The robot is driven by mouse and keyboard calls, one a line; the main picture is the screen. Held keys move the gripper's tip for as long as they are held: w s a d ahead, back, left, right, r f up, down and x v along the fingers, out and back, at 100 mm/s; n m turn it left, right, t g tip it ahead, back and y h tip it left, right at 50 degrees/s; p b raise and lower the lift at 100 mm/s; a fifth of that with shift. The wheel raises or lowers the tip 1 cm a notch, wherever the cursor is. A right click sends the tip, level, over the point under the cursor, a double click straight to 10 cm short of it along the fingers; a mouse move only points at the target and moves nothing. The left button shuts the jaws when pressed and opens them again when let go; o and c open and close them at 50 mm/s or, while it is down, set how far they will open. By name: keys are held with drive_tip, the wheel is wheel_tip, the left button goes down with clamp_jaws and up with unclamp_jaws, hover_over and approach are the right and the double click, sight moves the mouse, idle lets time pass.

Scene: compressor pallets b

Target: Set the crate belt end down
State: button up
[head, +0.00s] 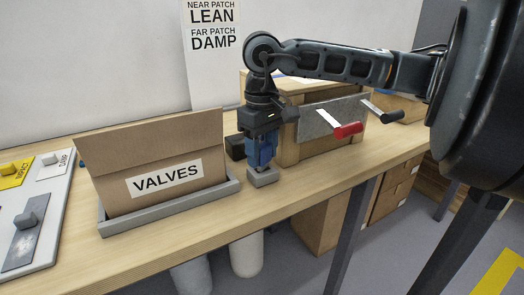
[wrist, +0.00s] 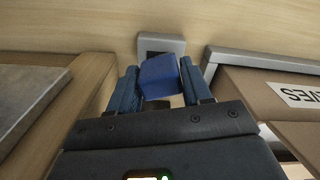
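My gripper (head: 262,160) points down over the bench, to the right of the VALVES crate. In the wrist view, its blue fingers (wrist: 158,85) flank a blue block (wrist: 160,76) and appear shut on it. The block is likely the crate belt end; no belt strap is visible on it. A small grey square holder (head: 263,178) sits on the bench right below the fingertips. The holder also shows in the wrist view (wrist: 176,45), just beyond the block, with a dark opening. I cannot tell whether the block touches it.
The VALVES crate (head: 150,160) stands in a grey tray (head: 170,212) left of my gripper. A wooden box with a grey panel (head: 318,116) and red and black handles stands to the right. A grey board with switches (head: 35,215) lies far left. The bench front is clear.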

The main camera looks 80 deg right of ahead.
sight(262, 144)
drive_tip(key=o, duration=0.4)
drive_tip(key=shift+r, duration=0.1)
drive_tip(key=r+p, duration=0.1)
drive_tip(key=p, duration=0.1)
drive_tip(key=shift+r+p, duration=0.2)
drive_tip(key=shift+p, duration=0.1)
wheel_tip(262, 144, up, 12)
drive_tip(key=shift+f+b, duration=0.15)
drive_tip(key=shift+b, duration=0.15)
